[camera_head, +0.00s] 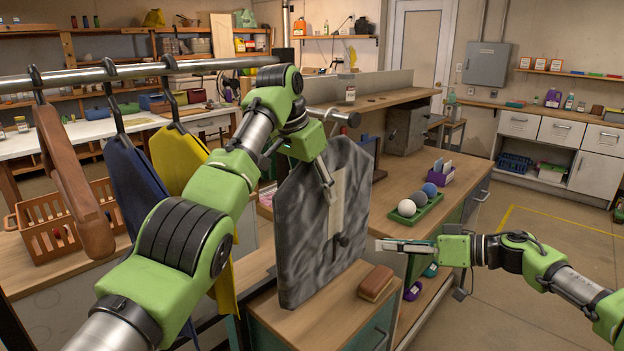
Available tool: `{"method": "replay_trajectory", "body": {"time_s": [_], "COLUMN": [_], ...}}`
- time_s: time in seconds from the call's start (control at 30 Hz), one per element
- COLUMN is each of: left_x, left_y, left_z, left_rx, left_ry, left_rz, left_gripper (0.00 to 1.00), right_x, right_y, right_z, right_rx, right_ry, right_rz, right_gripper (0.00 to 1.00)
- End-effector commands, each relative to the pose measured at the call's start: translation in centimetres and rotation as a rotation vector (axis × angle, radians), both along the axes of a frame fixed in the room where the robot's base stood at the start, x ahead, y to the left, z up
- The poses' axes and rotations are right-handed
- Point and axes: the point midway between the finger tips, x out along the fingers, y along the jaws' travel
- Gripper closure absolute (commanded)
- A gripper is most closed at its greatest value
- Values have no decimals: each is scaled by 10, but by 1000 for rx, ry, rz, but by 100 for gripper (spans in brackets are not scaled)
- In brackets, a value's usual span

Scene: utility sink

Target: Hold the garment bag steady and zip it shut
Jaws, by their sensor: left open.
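The grey garment bag (300,250) hangs upright above the wooden counter, below a short metal bar. A pale strip (337,205) runs down its front, with a dark zip pull (343,240) at the strip's lower end. My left gripper (329,190) is open at the upper front of the bag, over the pale strip; I cannot tell whether it touches the bag. My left arm covers the bag's upper left. My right gripper (378,245) points left, just right of the bag and near the pull's height, apart from the pull. Its jaw opening is not clear edge-on.
A brown brush or block (376,282) lies on the counter below my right gripper. A green tray (415,208) with balls stands behind it. A metal rail (150,68) at left carries blue and yellow cloths. The floor at right (560,240) is open.

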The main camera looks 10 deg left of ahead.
Motion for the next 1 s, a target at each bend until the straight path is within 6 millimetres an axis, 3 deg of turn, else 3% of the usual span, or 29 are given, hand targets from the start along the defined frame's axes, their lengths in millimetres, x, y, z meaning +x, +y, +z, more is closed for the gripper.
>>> {"method": "replay_trajectory", "body": {"time_s": [0.27, 0.43, 0.47, 0.5, 0.6, 0.63, 0.77, 0.9, 1.0], "left_x": [0, 0, 0, 0, 0, 0, 0, 0, 1], "left_y": [0, 0, 0, 0, 0, 0, 0, 0, 0], "left_z": [-1, -1, -1, -1, 0, 0, 0, 0, 0], "left_rx": [0, -1, -1, -1, -1, 0, -1, 0, 0], "left_ry": [0, -1, -1, -1, -1, -1, -1, -1, -1], "left_rz": [0, 0, 0, 0, 0, 0, 0, 0, 0], "left_gripper": [54, 98, 100, 100, 100, 100, 100, 100, 100], "right_x": [0, 0, 0, 0, 0, 0, 3, 13, 23], "right_y": [0, 0, 0, 0, 3, 6, 31, 64, 73], "right_z": [0, 0, 0, 0, 1, 2, 17, 47, 67], "right_rx": [0, 0, 0, 0, 10, 22, 137, 376, 564], "right_ry": [0, 0, 0, 0, 1, 2, 16, 80, 177], "right_rz": [0, 0, 0, 0, -2, -5, -48, -162, -278], "right_gripper": [72, 72, 72, 72, 98, 100, 100, 100, 100]}}
